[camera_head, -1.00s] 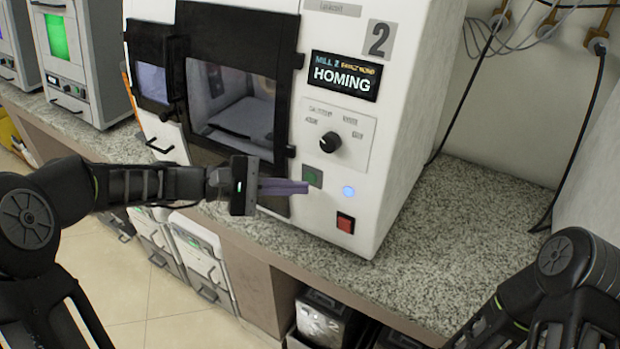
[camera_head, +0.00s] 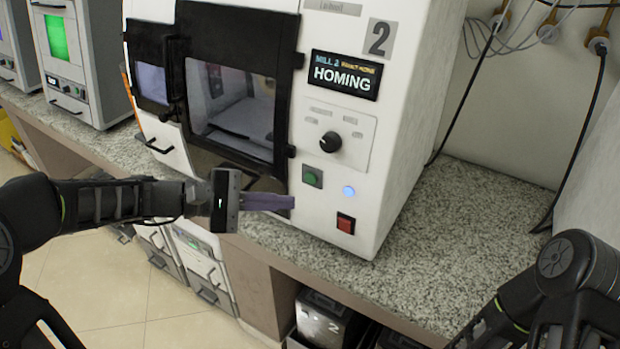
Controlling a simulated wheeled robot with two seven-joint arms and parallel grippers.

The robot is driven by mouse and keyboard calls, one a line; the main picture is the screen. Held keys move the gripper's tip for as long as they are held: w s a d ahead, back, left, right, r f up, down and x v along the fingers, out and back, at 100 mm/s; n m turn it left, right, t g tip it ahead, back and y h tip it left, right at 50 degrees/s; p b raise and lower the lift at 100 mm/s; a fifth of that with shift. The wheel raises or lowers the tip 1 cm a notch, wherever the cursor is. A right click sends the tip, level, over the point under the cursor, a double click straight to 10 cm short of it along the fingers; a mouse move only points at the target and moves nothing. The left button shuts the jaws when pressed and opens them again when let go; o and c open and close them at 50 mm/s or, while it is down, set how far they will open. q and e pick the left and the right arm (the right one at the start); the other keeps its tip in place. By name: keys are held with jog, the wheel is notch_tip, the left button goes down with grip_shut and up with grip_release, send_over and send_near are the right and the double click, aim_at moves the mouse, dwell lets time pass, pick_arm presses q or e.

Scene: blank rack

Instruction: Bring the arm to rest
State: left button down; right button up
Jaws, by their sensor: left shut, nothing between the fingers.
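My left arm comes in from the left. Its gripper (camera_head: 283,202) is shut and empty, its purple-grey fingers pointing right, in front of the lower front of the white mill (camera_head: 372,226). The fingertips are below the green button (camera_head: 312,176) and appear apart from it. The mill's display (camera_head: 344,75) reads HOMING. A blue light (camera_head: 349,192) glows beside the green button, and a red button (camera_head: 345,222) is below it. My right arm shows at the lower right; its gripper is out of view.
The mill stands on a speckled counter (camera_head: 480,235), which is clear to its right. A black cable (camera_head: 577,145) hangs along the wall there. Another machine (camera_head: 85,60) with a green screen stands at the left. Bins (camera_head: 325,318) stand under the counter.

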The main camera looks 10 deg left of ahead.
dwell(0.5)
pick_arm(q)
jog(key=s+a+f+m+g+y, duration=0.1)
jog(key=a+f+y, duration=0.15)
jog(key=f, duration=0.75)
jog(key=s+a+f+m+g+y, duration=0.15)
jog(key=f+y, duration=0.25)
jog(key=f, duration=0.5)
jog(key=s+a+f+y, duration=0.2)
jog(key=f+y, duration=0.2)
jog(key=f, duration=0.6)
jog(key=s+d+f+m+g, duration=0.1)
jog(key=s+d+f+m, duration=0.2)
jog(key=s+d+f, duration=0.3)
jog(key=s+d+f+m+g, duration=0.2)
jog(key=s+d+f+m, duration=0.2)
jog(key=s+d+f, duration=0.3)
jog(key=s+h, duration=0.1)
jog(key=s, duration=0.3)
jog(key=shift+s+d+f, duration=0.25)
jog(key=shift+d+f, duration=0.05)
jog(key=c, duration=2.2)
grip_release()
